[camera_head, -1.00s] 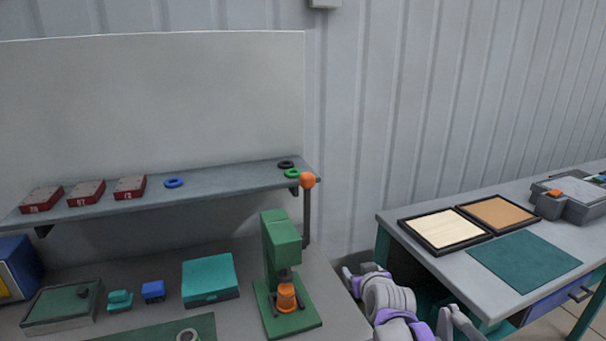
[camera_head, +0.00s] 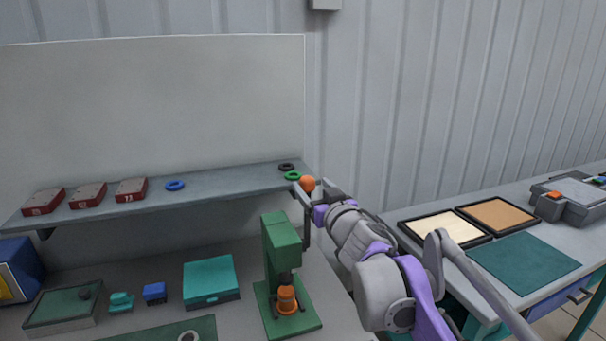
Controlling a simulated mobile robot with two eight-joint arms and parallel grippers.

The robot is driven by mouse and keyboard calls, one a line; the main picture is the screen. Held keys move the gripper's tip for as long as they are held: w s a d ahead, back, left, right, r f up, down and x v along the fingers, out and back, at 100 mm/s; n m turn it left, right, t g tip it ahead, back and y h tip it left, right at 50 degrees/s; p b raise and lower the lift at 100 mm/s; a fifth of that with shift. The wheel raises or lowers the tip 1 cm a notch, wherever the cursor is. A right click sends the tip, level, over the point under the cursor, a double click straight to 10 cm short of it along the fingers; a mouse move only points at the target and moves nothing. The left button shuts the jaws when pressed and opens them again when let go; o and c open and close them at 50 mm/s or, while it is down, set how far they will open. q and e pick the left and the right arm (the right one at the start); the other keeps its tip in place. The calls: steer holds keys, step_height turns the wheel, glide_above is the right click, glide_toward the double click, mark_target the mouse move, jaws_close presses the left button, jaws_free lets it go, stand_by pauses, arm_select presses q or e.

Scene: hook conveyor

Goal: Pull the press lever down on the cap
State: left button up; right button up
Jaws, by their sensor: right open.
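The green press (camera_head: 283,240) stands on the left bench, with an orange cap (camera_head: 286,299) under its ram on the green base. Its lever is a dark upright rod topped by an orange ball knob (camera_head: 308,183), at the right of the press. My right gripper (camera_head: 312,189) is raised at the knob, its open fingers on either side of it. I cannot tell whether they touch the knob. My right arm hides part of the lever rod. My left gripper is not in view.
A shelf (camera_head: 230,187) behind the press carries red boxes and blue, black and green rings. A teal box (camera_head: 210,279) and small blue and teal parts lie left of the press. A second table (camera_head: 400,222) with trays stands at the right.

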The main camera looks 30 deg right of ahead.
steer(key=p+x, duration=0.1)
steer(key=x, duration=0.6)
steer(key=shift+w, duration=0.2)
steer(key=shift+d, duration=0.1)
jaws_close()
stand_by(1.0)
